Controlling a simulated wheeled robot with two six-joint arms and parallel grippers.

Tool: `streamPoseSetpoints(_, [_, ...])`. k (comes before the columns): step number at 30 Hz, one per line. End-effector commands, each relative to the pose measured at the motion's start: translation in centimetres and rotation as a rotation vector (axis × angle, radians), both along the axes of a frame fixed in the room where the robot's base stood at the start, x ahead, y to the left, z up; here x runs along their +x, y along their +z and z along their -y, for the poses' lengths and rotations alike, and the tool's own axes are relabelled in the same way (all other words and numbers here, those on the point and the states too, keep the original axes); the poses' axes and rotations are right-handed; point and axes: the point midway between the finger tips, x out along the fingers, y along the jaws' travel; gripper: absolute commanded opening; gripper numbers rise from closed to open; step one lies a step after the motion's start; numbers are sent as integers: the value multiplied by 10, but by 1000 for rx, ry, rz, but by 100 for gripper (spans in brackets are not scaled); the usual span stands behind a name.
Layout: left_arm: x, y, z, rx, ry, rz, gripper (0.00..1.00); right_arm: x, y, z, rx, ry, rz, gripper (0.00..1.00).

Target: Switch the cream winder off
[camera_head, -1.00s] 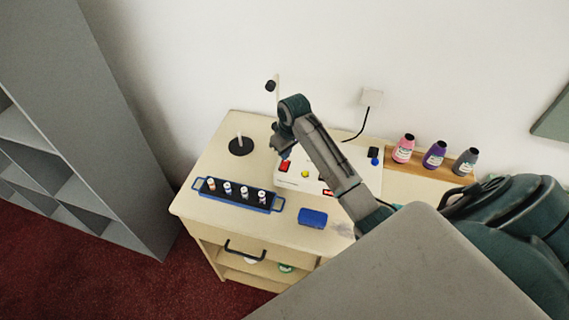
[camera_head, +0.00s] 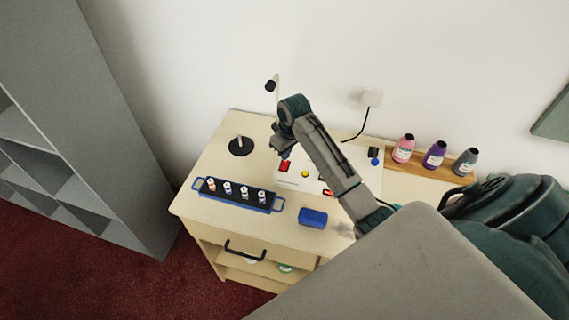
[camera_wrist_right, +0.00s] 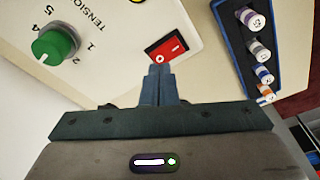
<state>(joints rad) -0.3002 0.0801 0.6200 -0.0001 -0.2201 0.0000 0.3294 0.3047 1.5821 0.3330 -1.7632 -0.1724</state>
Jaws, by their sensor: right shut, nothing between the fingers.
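The cream winder (camera_head: 312,181) stands on the counter, partly hidden behind my right arm. Its red rocker switch (camera_head: 285,166) is at its front left and also shows in the right wrist view (camera_wrist_right: 166,48), with white marks on it. A green dial (camera_wrist_right: 55,44) marked TENSION sits beside it in the wrist view. My right gripper (camera_wrist_right: 160,69) is shut and empty, its fingertips at the switch's near edge. I cannot tell whether they touch it. A small round yellow part (camera_head: 305,174) is on the winder's top. My left gripper is out of view.
A blue tray (camera_head: 204,194) of several spools lies left of the winder, with a blue block (camera_head: 313,217) in front. A black disc with a peg (camera_head: 240,147) stands behind the tray. Bottles, such as the pink one (camera_head: 403,149), stand on a wooden strip at right.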

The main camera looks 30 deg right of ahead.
Motion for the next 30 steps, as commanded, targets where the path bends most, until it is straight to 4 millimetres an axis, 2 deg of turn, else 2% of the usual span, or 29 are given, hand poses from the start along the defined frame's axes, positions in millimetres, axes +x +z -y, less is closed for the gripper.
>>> streamPoseSetpoints(30, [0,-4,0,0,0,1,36,0,-15,0,0,0,0,0])
